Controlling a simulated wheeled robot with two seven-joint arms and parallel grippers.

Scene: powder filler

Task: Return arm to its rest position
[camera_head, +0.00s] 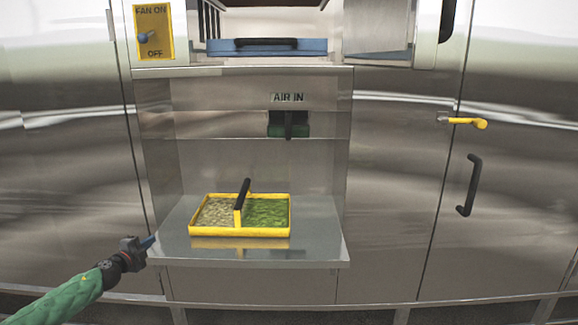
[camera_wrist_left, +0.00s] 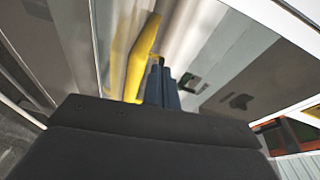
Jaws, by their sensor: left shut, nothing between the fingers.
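My left gripper (camera_head: 149,242) is at the left front edge of the steel shelf, on a green-sleeved arm that comes in from the lower left. Its blue fingers are shut with nothing between them. In the left wrist view the fingers (camera_wrist_left: 162,85) point up, with a yellow surface close to their left. My right gripper is not in either view.
A yellow two-part tray (camera_head: 240,232) with a black handle stands on the shelf (camera_head: 320,240), right of my left gripper. A fan switch (camera_head: 153,33), a green AIR IN part (camera_head: 288,125), a yellow lever (camera_head: 468,122) and a black door handle (camera_head: 469,185) are on the machine.

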